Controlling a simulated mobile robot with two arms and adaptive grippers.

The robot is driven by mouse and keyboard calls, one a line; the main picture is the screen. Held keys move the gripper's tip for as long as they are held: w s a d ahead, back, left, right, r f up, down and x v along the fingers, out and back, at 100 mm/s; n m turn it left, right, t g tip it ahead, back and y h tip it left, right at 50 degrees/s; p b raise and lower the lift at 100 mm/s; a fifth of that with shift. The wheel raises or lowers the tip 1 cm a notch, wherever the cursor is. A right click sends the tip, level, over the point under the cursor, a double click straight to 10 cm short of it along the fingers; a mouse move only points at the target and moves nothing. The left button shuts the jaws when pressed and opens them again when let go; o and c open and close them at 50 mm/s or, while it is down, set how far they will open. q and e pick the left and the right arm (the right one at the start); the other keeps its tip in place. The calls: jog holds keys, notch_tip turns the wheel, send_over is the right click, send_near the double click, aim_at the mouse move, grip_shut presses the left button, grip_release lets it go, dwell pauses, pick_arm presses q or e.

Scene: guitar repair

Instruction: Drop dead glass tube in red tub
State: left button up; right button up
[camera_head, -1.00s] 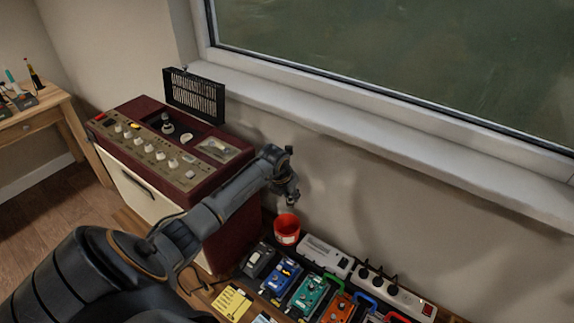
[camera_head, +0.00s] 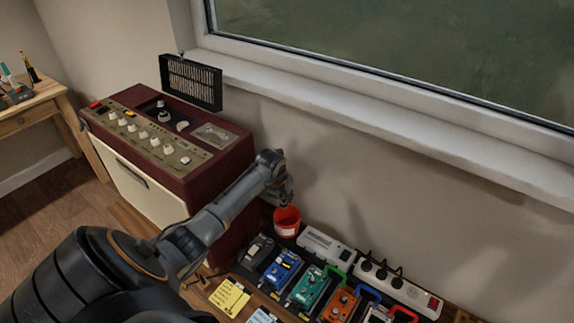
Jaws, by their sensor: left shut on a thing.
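The red tub (camera_head: 287,222) stands at the back of the table against the wall, just right of the amplifier. My left gripper (camera_head: 284,203) points down right over the tub's mouth, at about its rim. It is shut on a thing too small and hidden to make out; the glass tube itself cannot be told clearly. My right gripper is not in view.
The dark red amplifier (camera_head: 205,160) with its raised black grille (camera_head: 190,82) stands to the left. A white power strip (camera_head: 395,287), several effect pedals (camera_head: 307,287) and a yellow note (camera_head: 230,298) crowd the table. The window sill (camera_head: 380,125) runs above.

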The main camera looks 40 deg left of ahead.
pick_arm(q)
jog(key=o, duration=0.9)
jog(key=shift+o, duration=0.2)
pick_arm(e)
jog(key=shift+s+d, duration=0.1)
pick_arm(q)
jog(key=v, duration=1.2)
